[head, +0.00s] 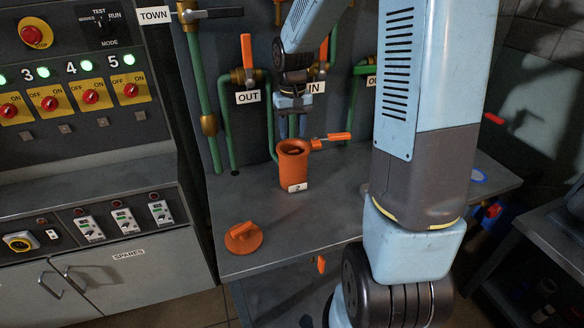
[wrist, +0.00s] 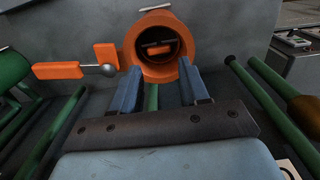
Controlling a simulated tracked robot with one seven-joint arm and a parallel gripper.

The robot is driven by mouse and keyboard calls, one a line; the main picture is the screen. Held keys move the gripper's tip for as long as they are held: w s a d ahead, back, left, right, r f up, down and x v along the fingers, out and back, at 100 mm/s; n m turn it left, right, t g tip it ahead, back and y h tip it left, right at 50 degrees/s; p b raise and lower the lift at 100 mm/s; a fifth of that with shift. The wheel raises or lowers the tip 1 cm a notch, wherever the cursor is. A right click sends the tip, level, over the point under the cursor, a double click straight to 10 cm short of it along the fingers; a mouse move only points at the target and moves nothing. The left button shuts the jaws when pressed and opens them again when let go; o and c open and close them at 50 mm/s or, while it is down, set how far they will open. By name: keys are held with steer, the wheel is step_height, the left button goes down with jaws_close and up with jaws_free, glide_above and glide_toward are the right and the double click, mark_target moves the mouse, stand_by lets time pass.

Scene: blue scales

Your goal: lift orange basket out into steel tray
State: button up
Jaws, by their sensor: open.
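An orange cylindrical pot (head: 293,170) with a label reading 2 stands upright on the steel bench. Its open mouth (wrist: 128,54) shows in the wrist view. Inside it sits a dark round insert with a small orange bar (wrist: 157,46) across it, which looks like the basket and its handle; most of it is hidden by the pot walls. My gripper (head: 292,134) is above the pot, pointing down, with its fingers apart and empty. In the wrist view my gripper (wrist: 157,75) has one finger on each side near the pot's rim. I cannot make out a steel tray.
Green pipes (head: 224,135) stand behind. An orange lid-like piece with a grip (head: 243,237) lies at the bench's front left. The bench (head: 225,205) is clear around it. My arm hides the bench's right part.

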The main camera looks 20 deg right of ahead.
mark_target(293, 151)
steer(key=shift+d+f, duration=0.1)
steer(key=shift+f, duration=2.75)
jaws_close()
